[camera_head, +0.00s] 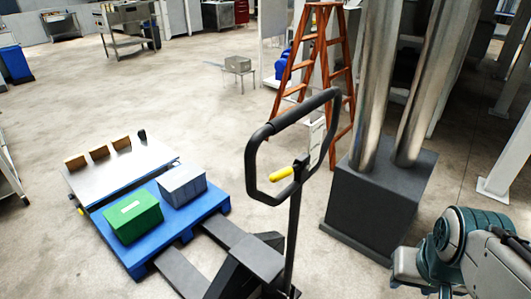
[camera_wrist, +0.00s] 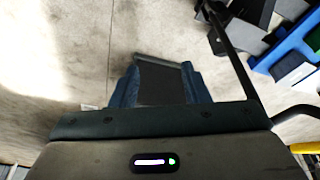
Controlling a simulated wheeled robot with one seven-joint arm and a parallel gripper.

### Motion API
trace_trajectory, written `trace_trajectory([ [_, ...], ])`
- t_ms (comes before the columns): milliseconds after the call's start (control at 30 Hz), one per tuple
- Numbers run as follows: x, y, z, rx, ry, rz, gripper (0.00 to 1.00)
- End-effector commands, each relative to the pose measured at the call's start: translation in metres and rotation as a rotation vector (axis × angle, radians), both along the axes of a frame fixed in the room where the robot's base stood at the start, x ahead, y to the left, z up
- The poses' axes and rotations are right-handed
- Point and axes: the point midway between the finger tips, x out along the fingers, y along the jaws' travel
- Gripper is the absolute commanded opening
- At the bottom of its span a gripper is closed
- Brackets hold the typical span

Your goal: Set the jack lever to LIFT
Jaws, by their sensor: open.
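The pallet jack's black loop handle (camera_head: 263,133) stands upright in the middle of the head view. The jack lever (camera_head: 281,174), with a yellow grip, sticks out to the left inside the loop. A pale label plate (camera_head: 317,140) is beside it; its text is too small to read. In the wrist view, my gripper (camera_wrist: 160,68) is open and empty, with blue fingers either side of a dark gap, above bare floor. The dark handle shaft (camera_wrist: 235,62) passes to its right, apart from it. A yellow piece (camera_wrist: 304,147) shows at the right edge, perhaps the lever.
A blue pallet (camera_head: 175,232) holds a green box (camera_head: 133,216) and a grey box (camera_head: 182,185) on the left. A dark pedestal (camera_head: 378,200) with metal columns stands right of the handle. An orange stepladder (camera_head: 299,75) stands behind.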

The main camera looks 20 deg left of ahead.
Motion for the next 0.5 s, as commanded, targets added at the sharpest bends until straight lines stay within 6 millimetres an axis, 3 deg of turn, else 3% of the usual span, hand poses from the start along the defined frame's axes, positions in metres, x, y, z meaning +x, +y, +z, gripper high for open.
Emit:
trace_trajectory([
  [167, 0.046, -0.018, -0.003, -0.134, -0.146, 0.130, 0.42],
  [267, 0.086, -0.020, 0.000, -0.244, -0.275, 0.290, 0.42],
  [367, 0.124, -0.014, 0.004, -0.348, -0.409, 0.472, 0.42],
  [500, 0.167, 0.009, 0.010, -0.464, -0.597, 0.738, 0.42],
])
